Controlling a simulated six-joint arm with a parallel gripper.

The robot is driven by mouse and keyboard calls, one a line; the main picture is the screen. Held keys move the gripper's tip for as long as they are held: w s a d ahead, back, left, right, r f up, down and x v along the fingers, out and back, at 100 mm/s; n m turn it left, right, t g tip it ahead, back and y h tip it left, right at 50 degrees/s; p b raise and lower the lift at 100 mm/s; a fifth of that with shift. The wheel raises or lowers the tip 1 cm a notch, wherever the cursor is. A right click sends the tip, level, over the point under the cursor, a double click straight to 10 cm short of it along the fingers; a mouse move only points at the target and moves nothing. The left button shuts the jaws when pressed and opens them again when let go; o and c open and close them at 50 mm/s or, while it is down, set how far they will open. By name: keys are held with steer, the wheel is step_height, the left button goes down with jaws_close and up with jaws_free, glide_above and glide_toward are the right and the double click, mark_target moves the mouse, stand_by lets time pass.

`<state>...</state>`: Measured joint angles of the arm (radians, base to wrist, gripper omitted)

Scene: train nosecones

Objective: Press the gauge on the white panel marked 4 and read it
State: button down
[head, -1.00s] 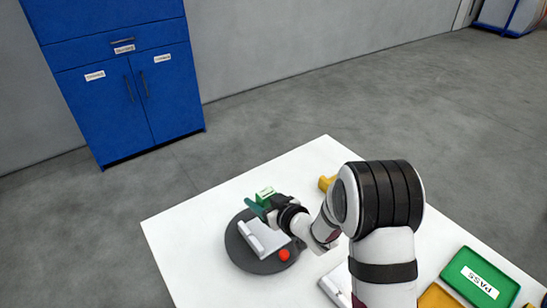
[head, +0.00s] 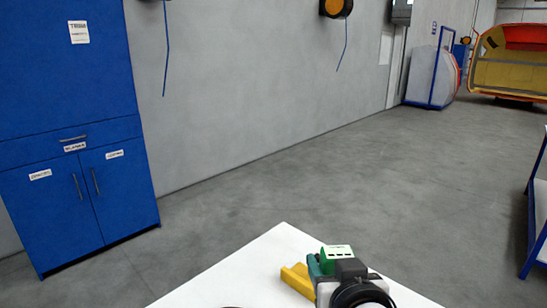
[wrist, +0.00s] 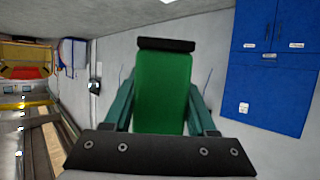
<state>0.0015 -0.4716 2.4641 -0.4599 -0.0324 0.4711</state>
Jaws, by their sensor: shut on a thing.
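My gripper (head: 320,264), with teal fingers, is shut on a green gauge (head: 338,252) above the white table's far corner. The gauge has a pale label with dark marks on its top side, too small to read. In the wrist view the gauge's green body (wrist: 161,92) fills the space between the two teal fingers. A black bar (wrist: 165,45) crosses its far end. The gauge touches no panel in these views. No white panel marked 4 can be made out now.
A yellow block (head: 297,280) sits on the white table (head: 247,272), just left of my gripper. A blue cabinet (head: 80,190) stands at the left against the grey wall. A blue rack (head: 538,215) is at the right edge. Open floor lies between.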

steer(key=w+a+f+n+g+y, duration=0.1)
steer(key=w+a+f+n+y, duration=0.35)
steer(key=w+a+f, duration=0.7)
steer(key=a+f, duration=0.3)
steer(key=f, duration=0.2)
steer(key=a+f+n+y, duration=0.1)
steer(key=a+f, duration=0.2)
steer(key=f, duration=0.3)
steer(key=w+a+f+g+y, duration=0.1)
steer(key=a+f, duration=0.2)
steer(key=f, duration=0.3)
steer(key=shift+a+f+n, duration=0.15)
steer(key=shift+n, duration=0.1)
steer(key=shift+f, duration=0.7)
steer(key=shift+f, duration=0.65)
step_height(320, 180, up, 7)
